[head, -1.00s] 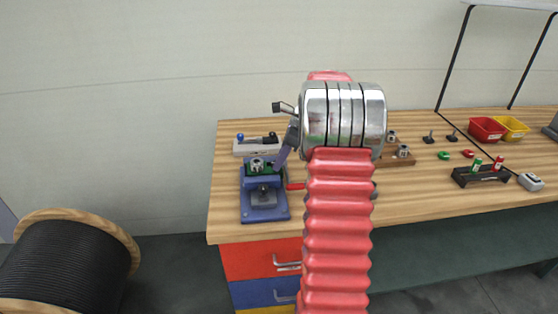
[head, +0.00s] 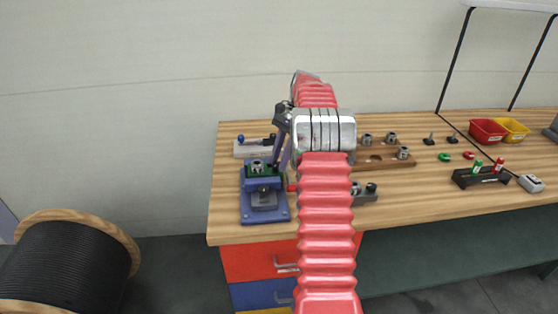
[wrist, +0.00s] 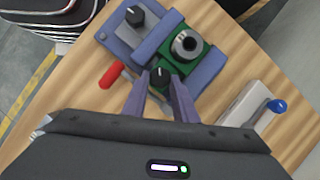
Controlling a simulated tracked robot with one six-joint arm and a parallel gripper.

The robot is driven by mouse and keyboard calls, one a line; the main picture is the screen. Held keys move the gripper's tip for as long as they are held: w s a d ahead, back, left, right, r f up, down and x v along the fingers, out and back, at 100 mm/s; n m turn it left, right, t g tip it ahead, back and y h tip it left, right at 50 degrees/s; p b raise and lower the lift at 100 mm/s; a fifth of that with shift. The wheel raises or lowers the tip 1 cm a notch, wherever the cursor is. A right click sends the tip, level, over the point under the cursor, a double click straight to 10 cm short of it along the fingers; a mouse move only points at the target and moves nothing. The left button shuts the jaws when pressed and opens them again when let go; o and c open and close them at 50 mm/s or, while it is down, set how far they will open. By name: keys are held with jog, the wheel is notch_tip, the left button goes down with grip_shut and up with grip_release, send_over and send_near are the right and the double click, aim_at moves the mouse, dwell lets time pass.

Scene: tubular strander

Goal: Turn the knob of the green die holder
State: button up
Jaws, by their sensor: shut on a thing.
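The green die holder (wrist: 199,57) sits on the blue fixture (wrist: 205,75) and carries a round metal die (wrist: 186,44). Its black knob (wrist: 160,74) stands at the holder's near edge in the wrist view. My gripper (wrist: 160,80) is shut on this knob, with one finger on either side of it. In the head view, the green holder (head: 264,171) shows at the back of the blue fixture (head: 264,205) on the bench, and my gripper (head: 279,163) reaches down to its right side. The knob is hidden there by my fingers.
A second black knob (wrist: 135,16) sits on the fixture's grey part. A pale block with a blue-tipped lever (head: 240,150) stands close behind. A wooden board with several dies (head: 375,160) lies right. A cable drum (head: 65,260) stands at lower left.

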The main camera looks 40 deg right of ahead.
jog(key=n, duration=0.2)
jog(key=w+n+g, duration=0.1)
jog(key=n, duration=0.1)
jog(key=shift+d+n+g, duration=0.1)
jog(key=shift+n+g, duration=0.2)
jog(key=shift+w+a+n+g+h, duration=0.1)
jog(key=shift+n+g+h, duration=0.2)
jog(key=shift+n, duration=0.7)
jog(key=shift+w+a+n+g+h, duration=0.1)
jog(key=shift+n+g+h, duration=0.2)
jog(key=shift+n, duration=0.7)
jog(key=shift+r, duration=0.1)
jog(key=o, duration=1)
jog(key=shift+o, duration=0.2)
jog(key=shift+a, duration=0.1)
